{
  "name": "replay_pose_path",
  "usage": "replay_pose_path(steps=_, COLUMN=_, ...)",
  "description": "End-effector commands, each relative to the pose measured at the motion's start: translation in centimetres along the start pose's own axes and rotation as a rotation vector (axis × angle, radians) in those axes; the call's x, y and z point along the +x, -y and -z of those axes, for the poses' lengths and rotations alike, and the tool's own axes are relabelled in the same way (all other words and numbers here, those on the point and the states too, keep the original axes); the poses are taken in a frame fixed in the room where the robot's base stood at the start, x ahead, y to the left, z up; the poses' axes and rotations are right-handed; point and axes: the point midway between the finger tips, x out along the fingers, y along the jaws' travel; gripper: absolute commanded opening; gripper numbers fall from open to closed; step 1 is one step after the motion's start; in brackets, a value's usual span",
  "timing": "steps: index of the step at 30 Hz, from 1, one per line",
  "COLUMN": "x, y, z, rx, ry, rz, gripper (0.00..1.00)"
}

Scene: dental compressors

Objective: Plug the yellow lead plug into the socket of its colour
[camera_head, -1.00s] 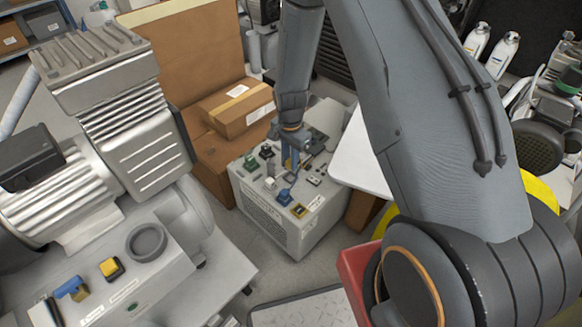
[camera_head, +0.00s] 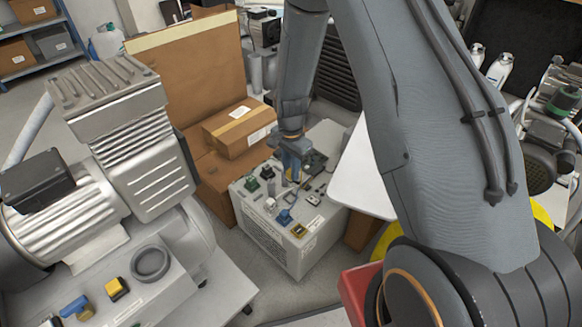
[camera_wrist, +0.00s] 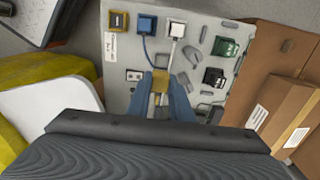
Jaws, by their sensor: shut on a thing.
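The yellow lead plug (camera_wrist: 160,80) is held between the blue fingers of my gripper (camera_wrist: 163,92), which is shut on it above the panel of a light grey box (camera_head: 262,225). In the head view my gripper (camera_head: 292,167) hangs over the middle of that panel, largely covering the plug. The yellow socket (camera_wrist: 118,20) sits at the panel's corner, up and left of the plug in the wrist view. It also shows at the near edge in the head view (camera_head: 299,230). The plug is apart from this socket. The plug's underside is hidden.
Beside the yellow socket are a blue connector (camera_wrist: 148,24) with a lead and a white one (camera_wrist: 177,28). Green (camera_wrist: 224,47) and black (camera_wrist: 213,77) ones stand farther right. Cardboard boxes (camera_head: 240,130) border the panel. A compressor (camera_head: 120,140) stands at left.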

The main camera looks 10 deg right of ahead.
Motion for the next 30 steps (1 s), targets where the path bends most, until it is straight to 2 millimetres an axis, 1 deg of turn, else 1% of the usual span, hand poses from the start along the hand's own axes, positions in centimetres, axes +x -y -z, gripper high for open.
replay_pose_path(steps=1, x=-0.1, y=-0.7, z=-0.5, rx=0.0, ry=0.002, rz=-0.004, gripper=0.0)
replay_pose_path(steps=30, x=1.5, y=-9.9, z=-6.9, rx=-0.001, ry=0.002, rz=-0.003, gripper=0.0)
